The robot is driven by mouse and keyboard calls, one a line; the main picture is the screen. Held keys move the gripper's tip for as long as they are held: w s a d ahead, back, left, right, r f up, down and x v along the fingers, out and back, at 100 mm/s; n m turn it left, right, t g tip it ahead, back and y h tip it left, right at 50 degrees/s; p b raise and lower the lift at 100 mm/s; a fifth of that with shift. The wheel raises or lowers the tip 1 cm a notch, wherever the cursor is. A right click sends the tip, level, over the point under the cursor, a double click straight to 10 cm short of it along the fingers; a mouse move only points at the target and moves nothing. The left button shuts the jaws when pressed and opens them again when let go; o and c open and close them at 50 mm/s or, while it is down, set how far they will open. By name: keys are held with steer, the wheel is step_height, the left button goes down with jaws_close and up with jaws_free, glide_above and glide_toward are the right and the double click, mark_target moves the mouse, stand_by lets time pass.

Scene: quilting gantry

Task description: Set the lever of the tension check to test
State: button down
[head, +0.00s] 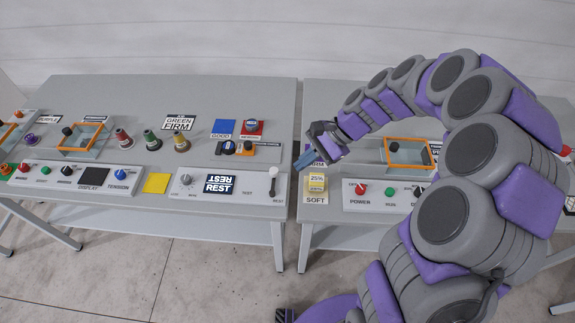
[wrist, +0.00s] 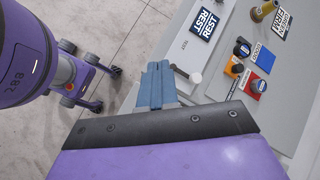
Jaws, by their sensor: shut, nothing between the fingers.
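The lever (head: 272,180) stands at the right end of a white panel (head: 222,203), at the side marked REST. The word TEST is printed to its left. In the wrist view the lever's pale round knob (wrist: 195,77) is just right of my fingertips, with the display (wrist: 206,24) beyond. My gripper (head: 299,164) is shut and empty, with its blue fingers (wrist: 157,68) together. In the head view it is right of the lever, near the gap between the tables; contact with the lever is not visible.
A grey dial (head: 185,180) sits at the panel's left end, beside a yellow pad (head: 156,183). Spools (head: 151,139) and red and blue pads (head: 224,127) lie behind. A SOFT block (head: 316,186) stands on the right table. Floor is open in front.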

steer(key=w+d+f+m, duration=0.2)
steer(key=w+f+m, duration=0.1)
steer(key=f, duration=0.1)
steer(key=w+d+f+m+t+y+p, duration=0.1)
steer(key=w+d+f+m, duration=0.1)
steer(key=w+f+m, duration=0.1)
steer(key=w+d+f+m+t+p, duration=0.1)
steer(key=w+d+f+m, duration=0.1)
steer(key=w+f, duration=0.3)
steer(key=shift+w+d+f+m, duration=0.1)
steer(key=shift+d+f+m, duration=0.15)
steer(key=shift+d+m, duration=0.25)
steer(key=shift+a, duration=0.15)
steer(key=b, duration=0.3)
glide_toward(273, 180)
step_height(273, 180, down, 3)
steer(key=w+d, duration=0.2)
steer(key=shift+s+a+r+b, duration=0.1)
steer(key=shift+a+b, duration=0.1)
steer(key=shift+a, duration=0.9)
steer(key=shift+s+a+r+b, duration=0.1)
steer(key=shift+a+r+b, duration=0.1)
steer(key=shift+a, duration=0.9)
